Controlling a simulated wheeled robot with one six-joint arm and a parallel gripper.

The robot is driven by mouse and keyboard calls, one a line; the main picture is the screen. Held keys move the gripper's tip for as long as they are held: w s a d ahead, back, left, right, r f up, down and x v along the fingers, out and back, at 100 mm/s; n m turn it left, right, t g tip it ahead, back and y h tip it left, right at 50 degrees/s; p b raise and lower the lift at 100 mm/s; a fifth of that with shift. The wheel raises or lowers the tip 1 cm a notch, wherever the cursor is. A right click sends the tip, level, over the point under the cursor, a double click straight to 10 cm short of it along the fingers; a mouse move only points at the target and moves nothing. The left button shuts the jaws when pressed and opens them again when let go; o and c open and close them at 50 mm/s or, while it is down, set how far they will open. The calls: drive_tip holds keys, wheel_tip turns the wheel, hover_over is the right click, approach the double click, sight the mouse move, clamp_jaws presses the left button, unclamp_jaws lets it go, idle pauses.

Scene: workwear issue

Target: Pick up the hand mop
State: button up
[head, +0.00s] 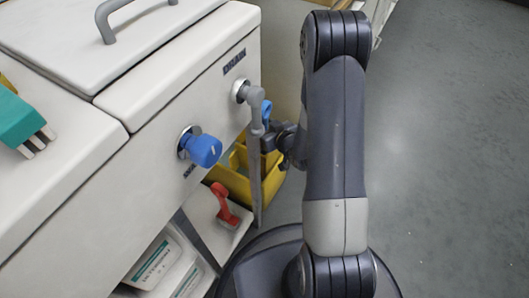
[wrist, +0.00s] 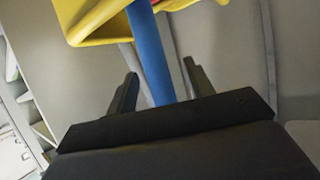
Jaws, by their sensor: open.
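A blue pole, which looks like the hand mop's handle (wrist: 150,50), runs down the wrist view and passes between the two fingers of my gripper (wrist: 160,88). The fingers stand apart on either side of it, and I cannot see either touching it. In the head view a small blue top (head: 267,107) shows just above my gripper (head: 270,140), partly behind a grey drain handle. The mop's head is hidden. A yellow bucket (head: 235,180) is below the gripper, and its yellow edge crosses the top of the wrist view.
A white cabinet fills the left, with a blue knob (head: 204,150) and the grey drain handle (head: 255,97) jutting out near my gripper. A red-handled tool (head: 222,202) is on a lower ledge. The grey floor (head: 450,160) at right is clear.

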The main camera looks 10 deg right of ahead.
drive_tip(key=shift+w, duration=0.25)
drive_tip(key=shift+c, duration=0.4)
clamp_jaws()
